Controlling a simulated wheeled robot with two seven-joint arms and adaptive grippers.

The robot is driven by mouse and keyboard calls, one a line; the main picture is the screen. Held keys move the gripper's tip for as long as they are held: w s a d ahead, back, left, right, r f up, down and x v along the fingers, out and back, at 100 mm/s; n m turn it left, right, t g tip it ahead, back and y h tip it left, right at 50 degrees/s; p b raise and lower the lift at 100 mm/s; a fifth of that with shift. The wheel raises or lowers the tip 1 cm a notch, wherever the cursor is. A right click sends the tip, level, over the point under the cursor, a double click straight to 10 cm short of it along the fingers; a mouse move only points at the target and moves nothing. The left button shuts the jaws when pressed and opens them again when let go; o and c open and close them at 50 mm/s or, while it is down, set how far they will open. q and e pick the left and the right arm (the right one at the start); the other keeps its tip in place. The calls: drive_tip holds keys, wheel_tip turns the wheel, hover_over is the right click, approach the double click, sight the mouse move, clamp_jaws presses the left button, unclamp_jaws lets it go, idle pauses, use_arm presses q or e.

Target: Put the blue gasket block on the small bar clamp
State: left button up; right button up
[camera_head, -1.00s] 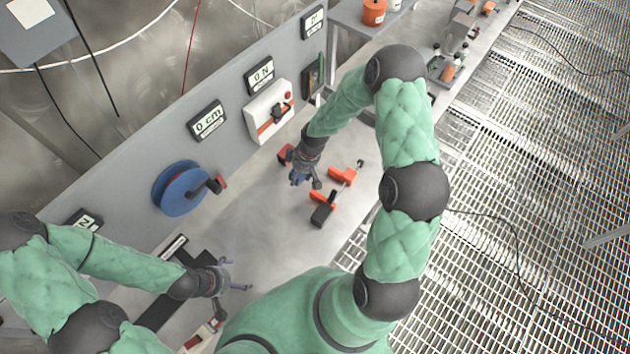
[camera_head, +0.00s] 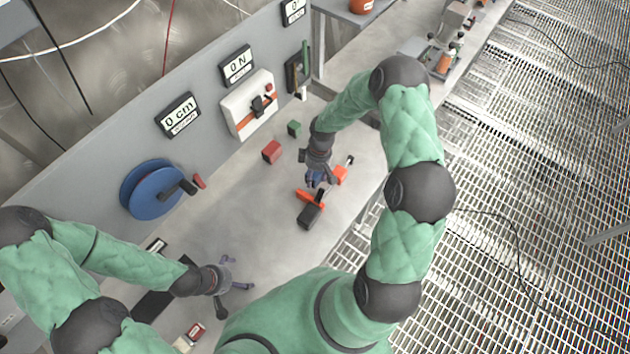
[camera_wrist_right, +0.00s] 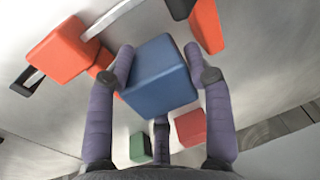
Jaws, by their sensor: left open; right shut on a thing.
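The blue gasket block (camera_wrist_right: 160,78) is held between the fingers of my right gripper in the right wrist view. In the head view my right gripper (camera_head: 317,180) is over the orange and black small bar clamp (camera_head: 308,214), near its orange jaw. In the wrist view orange clamp parts (camera_wrist_right: 62,50) show left of the block and at the upper right. I cannot tell whether the block touches the clamp. My left gripper (camera_head: 238,275) is open and empty above the bench at lower left.
A red block (camera_head: 272,151) and a green block (camera_head: 294,128) lie on the bench left of my right gripper. A blue reel (camera_head: 150,190) and a white panel device (camera_head: 249,105) are along the back wall. The middle of the bench is clear.

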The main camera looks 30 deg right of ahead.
wheel_tip(320, 180, down, 4)
drive_tip(key=shift+r, duration=0.15)
use_arm(q)
drive_tip(key=shift+f, duration=0.1)
use_arm(e)
drive_tip(key=o, duration=0.9)
drive_tip(key=shift+f, duration=0.2)
drive_tip(key=shift+o, duration=0.2)
drive_tip(key=shift+r, duration=0.15)
